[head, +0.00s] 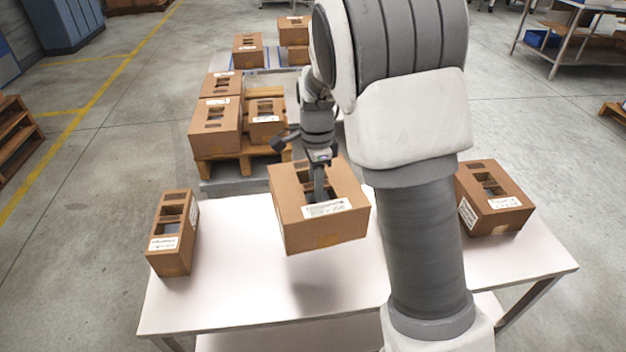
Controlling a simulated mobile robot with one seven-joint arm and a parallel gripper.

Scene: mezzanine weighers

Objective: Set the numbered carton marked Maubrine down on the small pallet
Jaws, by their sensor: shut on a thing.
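My gripper (318,182) reaches down into the top of a brown carton (322,234) and is shut on it. Dark slots open in the carton's top, and a white label lies near its front top edge; its print is too small to read as Maubrine. The carton hangs level above the white table (240,290), with a shadow below it. Behind the table stands a small wooden pallet (222,158). Several cartons, including a large one (214,128) and a smaller one (266,122), stand on its visible part. My arm hides what lies right of it.
A narrow carton (172,240) stands at the table's left, and another carton (492,198) at its right. More cartons (248,50) stand farther back. A workbench (570,40) is at the upper right; stacked pallets (14,140) are at the left edge. Floor left of the pallet is clear.

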